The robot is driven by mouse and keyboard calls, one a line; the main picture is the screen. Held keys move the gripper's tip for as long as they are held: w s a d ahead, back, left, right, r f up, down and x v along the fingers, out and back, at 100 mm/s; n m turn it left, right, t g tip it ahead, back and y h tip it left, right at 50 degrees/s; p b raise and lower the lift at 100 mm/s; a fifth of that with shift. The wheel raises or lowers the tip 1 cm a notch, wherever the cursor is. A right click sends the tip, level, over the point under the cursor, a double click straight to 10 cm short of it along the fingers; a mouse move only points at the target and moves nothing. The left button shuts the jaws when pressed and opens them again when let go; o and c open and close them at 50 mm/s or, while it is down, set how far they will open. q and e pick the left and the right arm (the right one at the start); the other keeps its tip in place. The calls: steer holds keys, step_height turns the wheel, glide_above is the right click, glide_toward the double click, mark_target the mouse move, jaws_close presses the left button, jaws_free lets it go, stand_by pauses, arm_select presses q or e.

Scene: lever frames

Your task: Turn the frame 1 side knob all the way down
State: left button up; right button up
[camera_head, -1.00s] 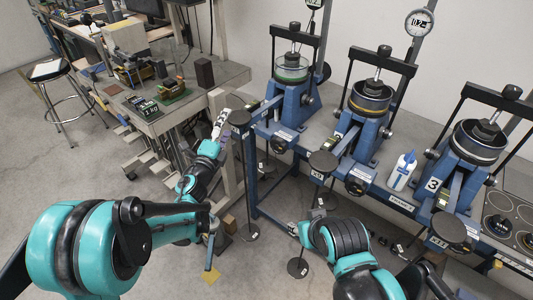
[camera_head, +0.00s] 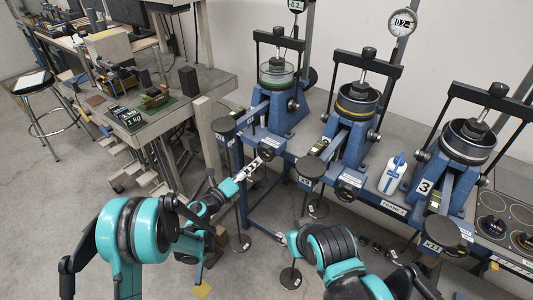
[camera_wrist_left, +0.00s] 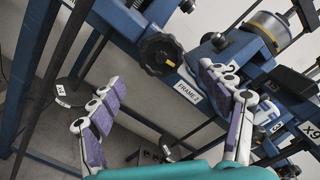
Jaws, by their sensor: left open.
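Frame 1 (camera_head: 284,112) is the leftmost blue loading frame in the head view. Its side knob (camera_head: 267,153) is a dark round handwheel low on the front. My left gripper (camera_head: 255,167) is just in front of and below the knob. Its purple-padded fingers are open and empty in the wrist view (camera_wrist_left: 161,88), with the knob beyond the tips, apart from them. My right gripper (camera_head: 282,238) is low in the middle, its fingers too small to judge.
A blue rail runs below the frames, with hanging weight plates (camera_head: 290,277) below. The middle frame (camera_head: 352,125) and frame 3 (camera_head: 455,165) stand to the right, a white bottle (camera_head: 392,174) between them. A workbench (camera_head: 205,85) is at left.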

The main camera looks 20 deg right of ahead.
mark_target(263, 154)
arm_select(q)
steer(key=x, duration=0.8)
steer(key=shift+w+d, duration=0.15)
steer(key=shift+d, duration=0.05)
steer(key=shift+w+d, duration=0.15)
steer(key=shift+w, duration=0.05)
steer(key=shift+c, duration=1.2)
steer(key=shift+s+r, duration=0.1)
steer(key=shift+r, duration=0.05)
steer(key=c, duration=1.4)
steer(key=shift+o, duration=0.2)
